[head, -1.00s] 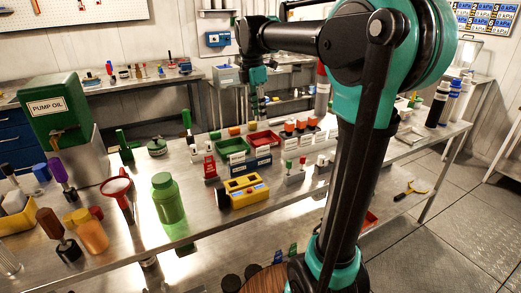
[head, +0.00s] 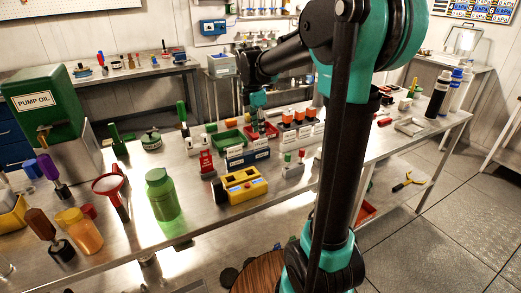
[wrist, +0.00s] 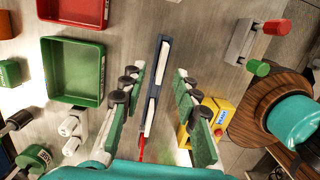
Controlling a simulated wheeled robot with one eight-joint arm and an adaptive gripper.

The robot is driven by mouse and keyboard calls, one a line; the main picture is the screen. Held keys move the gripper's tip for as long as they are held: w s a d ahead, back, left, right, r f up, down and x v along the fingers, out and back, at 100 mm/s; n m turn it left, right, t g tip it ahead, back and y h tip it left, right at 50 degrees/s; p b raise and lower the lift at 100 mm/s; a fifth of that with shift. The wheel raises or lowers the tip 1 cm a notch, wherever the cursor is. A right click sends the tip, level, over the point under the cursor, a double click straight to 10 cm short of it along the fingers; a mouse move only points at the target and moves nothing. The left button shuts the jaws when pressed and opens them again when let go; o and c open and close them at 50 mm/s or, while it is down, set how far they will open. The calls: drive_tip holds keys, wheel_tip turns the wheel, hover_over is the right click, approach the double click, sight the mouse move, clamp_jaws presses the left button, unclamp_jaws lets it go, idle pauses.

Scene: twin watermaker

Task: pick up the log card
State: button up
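A narrow dark-blue rack (wrist: 163,50) with white card-like strips (wrist: 151,112) lies between my fingers in the wrist view. The rack (head: 247,158) also shows in the head view, on the steel bench behind the yellow device. I cannot tell which strip is the log card, as no writing is readable. My gripper (wrist: 158,80) is open, with its green fingers and dark pads spread on either side of the rack, and nothing is held. In the head view my gripper (head: 257,118) is above the bench near the trays, its fingertips hard to make out.
A green tray (wrist: 73,98) and a red tray (wrist: 88,24) lie left of the rack. A yellow device (head: 240,185), a red stand (head: 206,164), a green bottle (head: 161,194) and a small post holder (head: 293,168) stand close by.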

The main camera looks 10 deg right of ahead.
sight(261, 140)
drive_tip(key=shift+d+f, duration=0.2)
drive_tip(key=shift+f, duration=1.2)
drive_tip(key=shift+d+f, duration=0.2)
drive_tip(key=shift+f, duration=1.15)
clamp_jaws()
